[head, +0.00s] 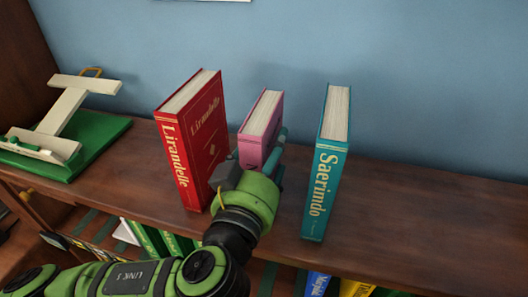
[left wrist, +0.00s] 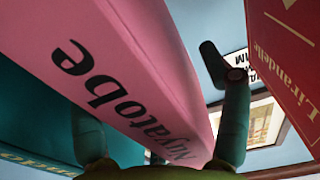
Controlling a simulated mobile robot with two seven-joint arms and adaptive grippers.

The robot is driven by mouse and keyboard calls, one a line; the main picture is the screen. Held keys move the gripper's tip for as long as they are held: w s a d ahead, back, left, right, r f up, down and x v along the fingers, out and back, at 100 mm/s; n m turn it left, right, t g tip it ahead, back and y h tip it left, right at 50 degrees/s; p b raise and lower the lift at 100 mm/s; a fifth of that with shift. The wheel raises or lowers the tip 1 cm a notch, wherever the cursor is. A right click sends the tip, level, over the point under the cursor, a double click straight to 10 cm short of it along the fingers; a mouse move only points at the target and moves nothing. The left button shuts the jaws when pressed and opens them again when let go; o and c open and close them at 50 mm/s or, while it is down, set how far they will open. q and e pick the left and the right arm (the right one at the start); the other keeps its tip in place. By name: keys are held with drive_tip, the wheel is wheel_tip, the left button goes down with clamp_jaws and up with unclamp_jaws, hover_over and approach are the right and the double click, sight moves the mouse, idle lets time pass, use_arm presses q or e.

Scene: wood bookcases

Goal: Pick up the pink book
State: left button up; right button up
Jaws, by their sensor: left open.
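The pink book (head: 262,120) stands upright on the wooden shelf top between the red and teal books. My left gripper (head: 258,150) is open at its spine side, and my wrist hides the book's lower part in the head view. In the left wrist view, the pink book (left wrist: 140,70) fills the middle, with dark lettering on its spine. The left gripper's fingers (left wrist: 155,95) show on either side of it, one near the teal book and one on the red book's side. I cannot tell whether either finger touches the pink book. My right gripper is not in view.
The red book (head: 190,140) stands close on the left, the teal book (head: 326,165) on the right. A green-based white object (head: 70,120) is at the far left. The shelf top (head: 430,210) is clear right of the teal book. A blue wall (head: 400,80) stands behind.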

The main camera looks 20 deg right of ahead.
use_arm(q)
drive_tip(key=shift+s+a, duration=0.1)
drive_tip(key=shift+s, duration=0.05)
drive_tip(key=c, duration=0.4)
clamp_jaws()
drive_tip(key=shift+r, duration=0.1)
